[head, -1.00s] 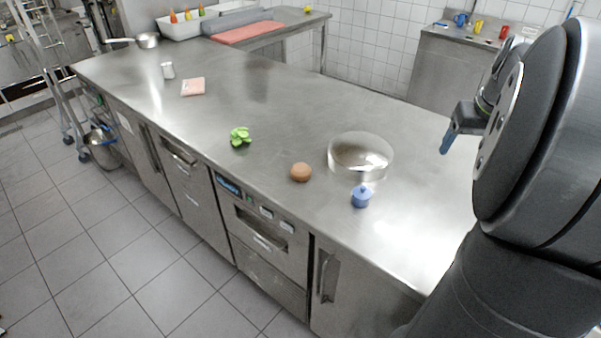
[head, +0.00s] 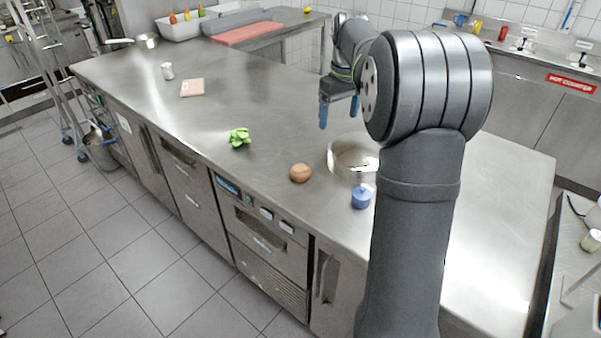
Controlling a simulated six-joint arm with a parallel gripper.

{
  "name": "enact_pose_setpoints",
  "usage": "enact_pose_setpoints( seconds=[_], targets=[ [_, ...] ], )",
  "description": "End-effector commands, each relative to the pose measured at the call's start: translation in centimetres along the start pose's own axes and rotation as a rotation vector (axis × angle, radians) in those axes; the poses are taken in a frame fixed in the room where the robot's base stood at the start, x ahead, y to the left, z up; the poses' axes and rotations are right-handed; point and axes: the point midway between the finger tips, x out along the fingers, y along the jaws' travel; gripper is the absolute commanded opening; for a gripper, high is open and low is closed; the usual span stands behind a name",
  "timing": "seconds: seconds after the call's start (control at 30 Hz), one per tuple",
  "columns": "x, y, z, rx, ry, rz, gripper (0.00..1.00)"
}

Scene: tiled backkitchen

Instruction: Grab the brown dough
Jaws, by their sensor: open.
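The brown dough (head: 300,173) is a small round ball on the steel counter, near its front edge in the middle of the head view. My gripper (head: 324,115) has blue fingertips pointing down. It is in the air above the counter, up and slightly right of the dough in the picture, apart from it and empty. My arm stands in front of the right part of the counter.
Farther left are a pink slab (head: 192,88) and a shaker (head: 167,71). Bare counter lies between them.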

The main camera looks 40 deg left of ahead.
Motion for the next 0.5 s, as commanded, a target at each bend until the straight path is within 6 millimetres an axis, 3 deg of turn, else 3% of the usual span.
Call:
enact_pose_setpoints(
  seconds=[0.03, 0.1, 0.2, 0.37, 0.5],
  targets=[
    [0.7, -1.9, -2.2, -0.054, -0.016, -0.005, 0.83],
    [1.2, -4.0, -4.3, -0.110, -0.033, -0.009, 0.83],
    [1.9, -6.2, -6.2, -0.167, -0.052, -0.011, 0.83],
    [2.6, -7.6, -7.3, -0.202, -0.064, -0.012, 0.83],
    [4.8, -7.7, -7.2, -0.203, -0.068, -0.014, 0.83]
  ],
)
